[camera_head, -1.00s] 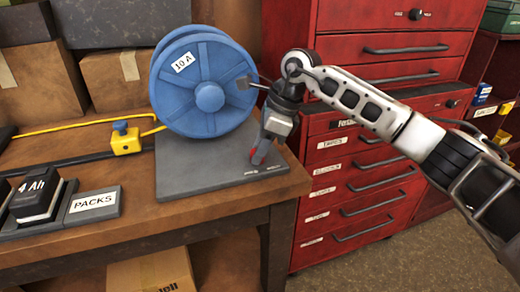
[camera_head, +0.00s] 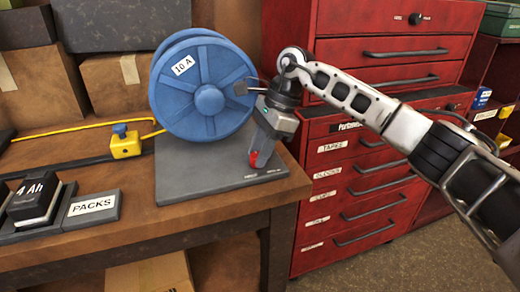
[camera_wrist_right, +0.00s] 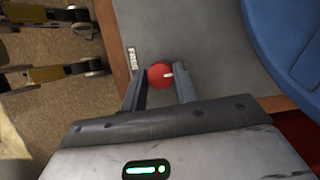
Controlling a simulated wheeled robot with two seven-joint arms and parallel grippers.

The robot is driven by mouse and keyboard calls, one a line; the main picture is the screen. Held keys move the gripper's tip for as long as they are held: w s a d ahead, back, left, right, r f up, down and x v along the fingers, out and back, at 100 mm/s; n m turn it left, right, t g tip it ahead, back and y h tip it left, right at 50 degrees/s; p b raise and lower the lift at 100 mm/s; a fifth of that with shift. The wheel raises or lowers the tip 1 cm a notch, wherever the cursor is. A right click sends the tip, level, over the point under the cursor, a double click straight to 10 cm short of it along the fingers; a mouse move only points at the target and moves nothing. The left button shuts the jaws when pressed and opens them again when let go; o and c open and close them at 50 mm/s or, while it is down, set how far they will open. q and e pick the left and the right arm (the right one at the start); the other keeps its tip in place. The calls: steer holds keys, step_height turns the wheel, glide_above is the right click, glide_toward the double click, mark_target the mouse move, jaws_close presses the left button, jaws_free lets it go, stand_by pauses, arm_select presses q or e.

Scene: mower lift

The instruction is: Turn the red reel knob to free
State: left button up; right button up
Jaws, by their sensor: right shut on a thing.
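The red reel knob (camera_wrist_right: 160,74) sits on the dark grey base plate of the reel, with a white pointer mark toward the right in the wrist view. My right gripper (camera_wrist_right: 160,82) has its two fingers on either side of the knob, shut on it. In the head view the right gripper (camera_head: 256,158) reaches down to the plate's right front part, and a bit of red shows at its fingertips. A small label (camera_wrist_right: 131,58), apparently reading FREE, lies left of the knob in the wrist view. My left gripper is not in view.
The blue reel (camera_head: 205,95) marked 10 A stands on the base plate (camera_head: 195,180), just left of my right gripper. A yellow block (camera_head: 126,145) and a PACKS label (camera_head: 92,204) are further left. A red drawer cabinet (camera_head: 360,200) stands right of the bench.

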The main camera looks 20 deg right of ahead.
steer(key=shift+r, duration=0.1)
steer(key=o, duration=1)
steer(key=shift+c, duration=0.2)
steer(key=v, duration=1.5)
steer(key=shift+r+p, duration=0.3)
steer(key=shift+r, duration=0.1)
steer(key=shift+d, duration=0.1)
